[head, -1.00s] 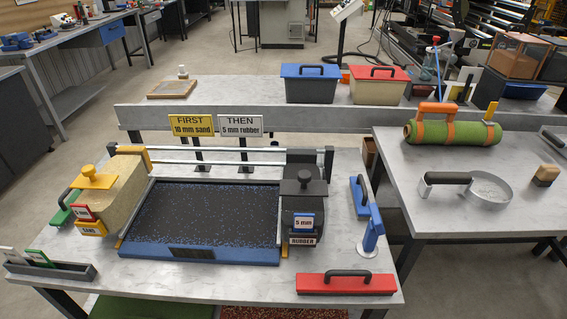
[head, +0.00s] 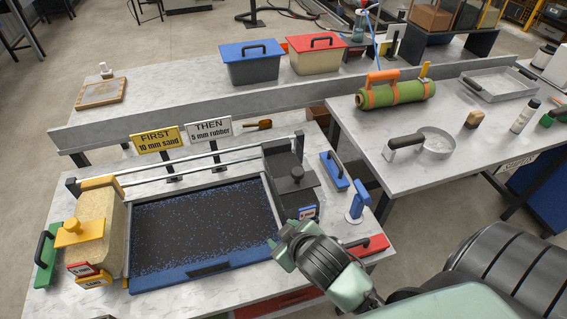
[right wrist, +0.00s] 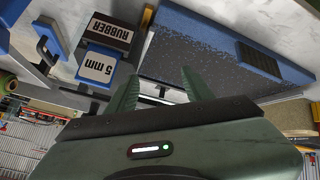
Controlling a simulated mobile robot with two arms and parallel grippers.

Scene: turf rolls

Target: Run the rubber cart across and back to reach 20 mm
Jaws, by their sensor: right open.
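The dark grey rubber cart (head: 288,172) stands at the right end of the blue-edged tray (head: 165,282). Its knob is on top, and its "RUBBER" label (right wrist: 108,31) and "5 mm" tag (right wrist: 97,67) show in the right wrist view. The tray bed is covered with dark, blue-speckled granules. The yellow-lidded sand cart (head: 98,232) stands at the tray's left end. My right gripper (head: 281,254) is open and empty, in front of the tray's front right corner and apart from the cart's knob. It also shows in the right wrist view (right wrist: 158,87). My left gripper is out of view.
Signs read "FIRST 10 mm sand" (head: 157,139) and "THEN 5 mm rubber" (head: 209,129). Blue-handled tools (head: 335,172) stand right of the cart. A red tool (head: 372,244) lies partly behind my right arm. Metal rails (head: 190,160) run behind the tray.

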